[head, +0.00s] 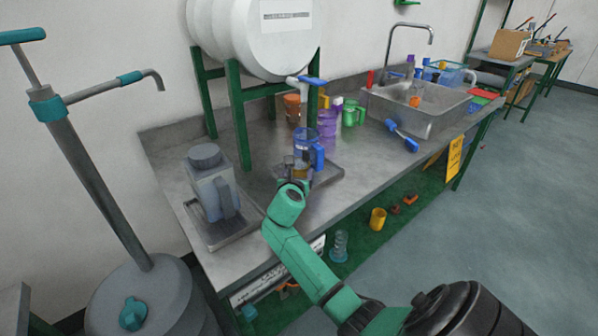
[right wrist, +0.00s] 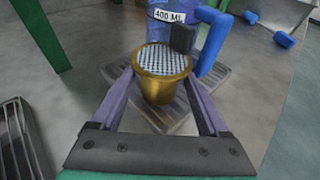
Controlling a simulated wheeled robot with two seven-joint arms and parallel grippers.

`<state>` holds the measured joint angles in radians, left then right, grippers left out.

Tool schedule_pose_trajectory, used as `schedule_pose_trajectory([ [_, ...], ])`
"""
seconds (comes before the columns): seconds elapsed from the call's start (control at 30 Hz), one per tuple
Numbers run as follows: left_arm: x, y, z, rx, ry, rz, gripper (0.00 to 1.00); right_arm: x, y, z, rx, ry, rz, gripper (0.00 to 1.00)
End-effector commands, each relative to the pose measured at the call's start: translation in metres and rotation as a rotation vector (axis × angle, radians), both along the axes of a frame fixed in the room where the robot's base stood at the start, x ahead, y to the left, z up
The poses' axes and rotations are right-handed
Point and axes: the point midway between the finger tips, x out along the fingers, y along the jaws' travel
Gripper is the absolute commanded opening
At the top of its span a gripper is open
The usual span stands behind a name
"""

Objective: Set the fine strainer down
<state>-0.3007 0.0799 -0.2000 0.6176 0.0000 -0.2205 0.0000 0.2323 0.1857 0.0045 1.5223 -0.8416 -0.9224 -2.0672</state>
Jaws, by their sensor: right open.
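The fine strainer (right wrist: 163,82) is a brass-coloured cup with a pale mesh top, upright on or just above a grey drip tray (right wrist: 205,85) in the right wrist view. A dark block at its rim partly overlaps a blue jug (right wrist: 185,38) marked 400 ML behind it. My right gripper (right wrist: 160,75) is open, with one purple finger on each side of the strainer; finger contact is unclear. In the head view the right gripper (head: 296,180) is over the tray at the bench's front, largely hiding the strainer. My left gripper is not in view.
A grey lidded jug (head: 212,185) stands on a tray at the bench's left. A white barrel (head: 262,35) on a green stand is behind. Purple (head: 327,128) and green (head: 353,114) cups stand behind the blue jug. A blue-handled tool (head: 402,136) lies before the sink (head: 425,105).

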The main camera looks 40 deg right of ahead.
Motion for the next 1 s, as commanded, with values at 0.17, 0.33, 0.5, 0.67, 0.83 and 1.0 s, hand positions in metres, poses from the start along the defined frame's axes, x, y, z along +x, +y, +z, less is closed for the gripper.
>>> schedule_pose_trajectory([
  [0.17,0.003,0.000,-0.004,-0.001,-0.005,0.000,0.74,0.017,-0.019,-0.009,-0.001,0.001,0.000,0.78],
  [0.33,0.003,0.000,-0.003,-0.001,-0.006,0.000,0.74,0.018,-0.019,-0.009,-0.001,0.001,0.000,0.78],
  [0.5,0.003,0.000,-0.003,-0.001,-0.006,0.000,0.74,0.018,-0.019,-0.008,-0.001,0.001,0.000,0.24],
  [0.67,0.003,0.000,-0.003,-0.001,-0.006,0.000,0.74,0.018,-0.019,-0.008,-0.001,0.001,0.000,0.00],
  [0.83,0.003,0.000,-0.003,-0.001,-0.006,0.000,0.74,0.018,-0.019,-0.006,-0.001,-0.001,0.001,0.00],
  [1.0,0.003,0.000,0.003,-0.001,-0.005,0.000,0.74,0.018,-0.019,0.014,-0.002,-0.003,0.000,0.00],
])
